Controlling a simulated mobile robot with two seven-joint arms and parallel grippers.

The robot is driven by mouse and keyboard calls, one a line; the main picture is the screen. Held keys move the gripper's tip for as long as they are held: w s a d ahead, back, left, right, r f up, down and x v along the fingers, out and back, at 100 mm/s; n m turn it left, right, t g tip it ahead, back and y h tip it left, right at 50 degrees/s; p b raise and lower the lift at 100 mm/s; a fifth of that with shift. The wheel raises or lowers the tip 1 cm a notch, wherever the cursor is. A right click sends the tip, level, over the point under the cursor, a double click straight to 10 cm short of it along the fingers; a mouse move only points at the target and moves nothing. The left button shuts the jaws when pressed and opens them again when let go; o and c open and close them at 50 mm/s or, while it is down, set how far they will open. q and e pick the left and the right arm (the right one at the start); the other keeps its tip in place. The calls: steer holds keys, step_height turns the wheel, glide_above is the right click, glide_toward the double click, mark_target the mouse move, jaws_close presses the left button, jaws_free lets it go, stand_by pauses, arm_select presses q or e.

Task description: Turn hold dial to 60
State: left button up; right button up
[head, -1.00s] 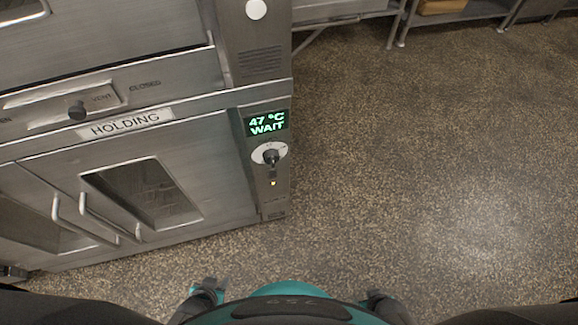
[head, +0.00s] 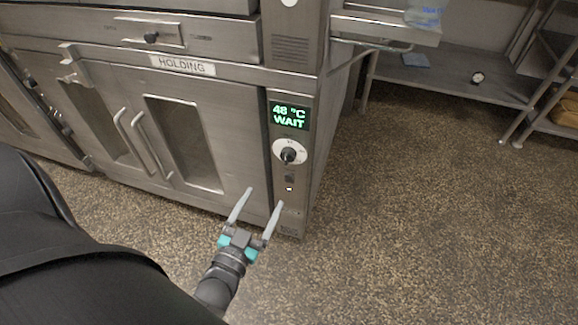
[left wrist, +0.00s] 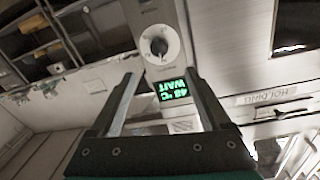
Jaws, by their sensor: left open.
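The hold dial (head: 289,152) is a black knob on a round white plate on the holding cabinet's control panel. Above it the green display (head: 289,116) reads 48 °C WAIT. My left gripper (head: 264,197) is open and empty, below and a little left of the dial in the head view, apart from it. In the left wrist view the dial (left wrist: 159,45) shows beyond the open fingers, with the display (left wrist: 173,90) between them. The numbers on the dial are too small to read. My right gripper is not in view.
The holding cabinet (head: 231,109) has two glazed doors with vertical handles (head: 145,143) left of the panel. A vent knob (head: 151,38) sits above. Metal shelving (head: 455,82) stands at the back right. The speckled floor (head: 430,220) to the right is clear.

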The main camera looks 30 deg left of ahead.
mark_target(285, 161)
arm_select(q)
steer(key=w+b, duration=0.1)
steer(key=w, duration=0.3)
steer(key=w+a+b, duration=0.1)
steer(key=w, duration=0.3)
steer(key=w+a+b, duration=0.1)
steer(key=w, duration=0.3)
steer(key=shift+b, duration=0.3)
steer(key=shift+w, duration=0.65)
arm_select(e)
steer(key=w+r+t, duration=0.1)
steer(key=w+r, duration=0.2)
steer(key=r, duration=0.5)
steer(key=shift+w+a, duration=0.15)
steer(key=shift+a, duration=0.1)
arm_select(q)
jaws_close()
